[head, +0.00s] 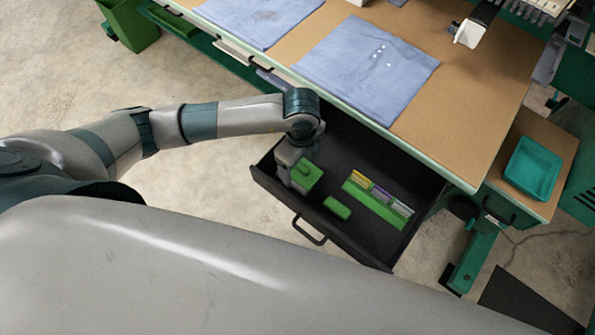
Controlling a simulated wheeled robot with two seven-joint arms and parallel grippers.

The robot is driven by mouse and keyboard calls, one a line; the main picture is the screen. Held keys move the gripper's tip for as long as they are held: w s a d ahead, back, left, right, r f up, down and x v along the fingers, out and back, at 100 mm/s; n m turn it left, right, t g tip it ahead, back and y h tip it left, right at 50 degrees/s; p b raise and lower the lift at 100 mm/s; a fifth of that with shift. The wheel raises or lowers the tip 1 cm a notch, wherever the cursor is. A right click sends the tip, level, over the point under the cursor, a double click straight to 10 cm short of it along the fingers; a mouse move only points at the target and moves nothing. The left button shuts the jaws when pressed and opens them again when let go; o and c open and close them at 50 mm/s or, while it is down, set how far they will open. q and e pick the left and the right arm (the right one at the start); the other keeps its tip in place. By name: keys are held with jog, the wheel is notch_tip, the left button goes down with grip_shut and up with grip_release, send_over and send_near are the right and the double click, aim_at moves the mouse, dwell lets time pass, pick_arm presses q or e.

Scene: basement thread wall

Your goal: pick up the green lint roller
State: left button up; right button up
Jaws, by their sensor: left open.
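A dark drawer (268,177) stands open under the table and holds several green things. A green blocky piece (311,175) lies right beside my left gripper, partly hidden by it. A smaller green block (337,208) lies nearer the drawer's front. I cannot tell for sure which of these two is the green lint roller. My left gripper (297,184) reaches down into the left part of the drawer and is open. Its fingertips are small and partly hidden, so I cannot tell whether they touch the green piece. My right gripper is out of view.
A long green holder (374,208) with several small coloured packs lies in the drawer's right part. The worktop (465,105) with blue cloths (368,66) overhangs the drawer's back. A teal tray (533,168) sits on a side surface at the right. Open floor lies left of the drawer.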

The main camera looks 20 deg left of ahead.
pick_arm(q)
jog(key=shift+f, duration=0.2)
dwell(0.3)
jog(key=c, duration=1.2)
jog(key=shift+r, duration=0.15)
